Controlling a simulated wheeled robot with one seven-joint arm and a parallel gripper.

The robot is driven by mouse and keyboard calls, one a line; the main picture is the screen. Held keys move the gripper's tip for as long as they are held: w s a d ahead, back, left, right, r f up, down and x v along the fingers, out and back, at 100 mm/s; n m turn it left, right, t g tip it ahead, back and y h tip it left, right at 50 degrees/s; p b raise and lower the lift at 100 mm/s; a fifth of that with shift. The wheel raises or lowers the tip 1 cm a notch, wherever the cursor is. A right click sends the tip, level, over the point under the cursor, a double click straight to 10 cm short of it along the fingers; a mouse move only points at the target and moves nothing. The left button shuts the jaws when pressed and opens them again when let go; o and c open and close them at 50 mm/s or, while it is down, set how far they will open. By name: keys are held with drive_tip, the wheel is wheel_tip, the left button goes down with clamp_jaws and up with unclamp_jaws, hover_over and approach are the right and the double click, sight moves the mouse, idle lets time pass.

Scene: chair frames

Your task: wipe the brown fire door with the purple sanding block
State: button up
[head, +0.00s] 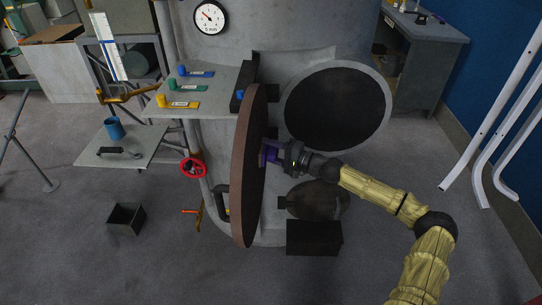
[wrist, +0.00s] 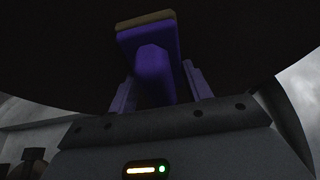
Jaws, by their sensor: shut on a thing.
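The brown fire door (head: 241,170) is a large round plate, swung open and seen nearly edge-on in the head view. Its dark inner face fills the upper part of the wrist view (wrist: 60,50). My gripper (head: 274,154) is at the right side of the door, close to that dark face. In the wrist view my gripper (wrist: 155,95) is shut on the purple sanding block (wrist: 148,42), which has a tan strip along its far edge. The block is at or very near the door face; I cannot tell whether they touch.
The grey boiler (head: 310,55) stands behind the door, with a round dark opening (head: 335,105). A shelf (head: 205,85) with coloured pieces and a tray (head: 118,145) with a blue cup are left of the door. A black box (head: 314,237) sits low right.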

drive_tip(key=shift+w, duration=0.1)
idle(0.3)
drive_tip(key=shift+w+f+b, duration=0.1)
drive_tip(key=shift+w+b, duration=0.55)
drive_tip(key=shift+w, duration=0.2)
drive_tip(key=shift+w+d, duration=0.1)
drive_tip(key=shift+w, duration=0.2)
drive_tip(key=shift+b, duration=0.45)
drive_tip(key=shift+s, duration=0.1)
drive_tip(key=shift+s, duration=1.15)
drive_tip(key=shift+s+a+p, duration=0.15)
drive_tip(key=shift+s+p, duration=0.05)
drive_tip(key=shift+s, duration=0.4)
drive_tip(key=shift+s+a+p, duration=0.15)
drive_tip(key=shift+s+p, duration=0.05)
drive_tip(key=shift+s, duration=0.4)
